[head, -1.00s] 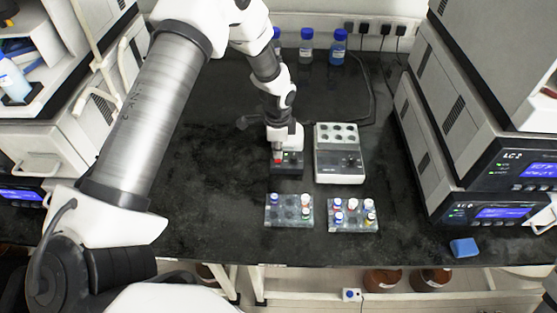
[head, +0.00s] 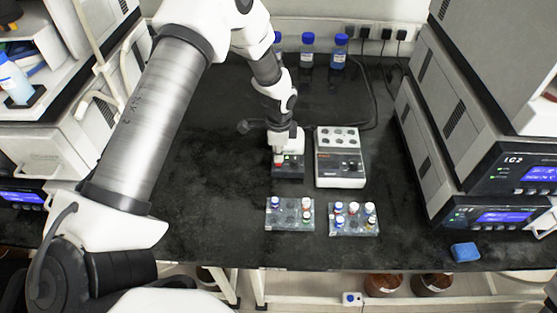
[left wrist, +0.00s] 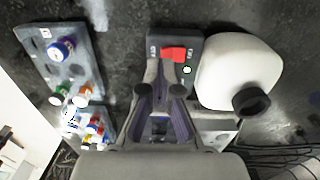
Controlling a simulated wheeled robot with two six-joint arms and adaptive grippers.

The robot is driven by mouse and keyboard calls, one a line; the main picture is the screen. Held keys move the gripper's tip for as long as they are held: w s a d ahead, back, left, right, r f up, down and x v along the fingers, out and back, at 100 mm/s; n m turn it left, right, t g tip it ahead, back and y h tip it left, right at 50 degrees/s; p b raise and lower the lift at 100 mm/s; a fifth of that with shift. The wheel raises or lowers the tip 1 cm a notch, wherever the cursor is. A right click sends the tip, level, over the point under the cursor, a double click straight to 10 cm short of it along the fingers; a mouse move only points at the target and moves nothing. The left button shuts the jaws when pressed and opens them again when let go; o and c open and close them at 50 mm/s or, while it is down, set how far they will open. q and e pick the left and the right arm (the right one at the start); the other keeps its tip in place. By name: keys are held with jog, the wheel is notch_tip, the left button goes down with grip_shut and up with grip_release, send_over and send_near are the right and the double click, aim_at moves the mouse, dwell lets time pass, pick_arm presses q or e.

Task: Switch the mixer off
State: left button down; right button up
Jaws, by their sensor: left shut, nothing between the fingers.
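The mixer (head: 340,170) is a pale box with several round wells on top and a dark knob panel at its front. My left gripper (head: 279,155) is shut and empty, pointing down at the box. In the left wrist view its fingertips (left wrist: 164,78) lie close to the rocker; I cannot tell whether they touch it. My right gripper is out of view.
Two vial racks stand in front, a left one (head: 273,217) and a right one (head: 350,229). Blue-capped bottles (head: 339,50) stand at the back. Stacked instruments (head: 500,215) line the right side. A blue block (head: 465,252) lies near the front edge. The bench left of the box is clear.

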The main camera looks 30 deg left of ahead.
pick_arm(q)
jog(key=shift+f+b, duration=0.75)
jog(key=shift+f, duration=0.55)
dwell(0.8)
jog(key=shift+r, duration=0.1)
jog(key=shift+r+p, duration=2)
jog(key=shift+r, duration=0.45)
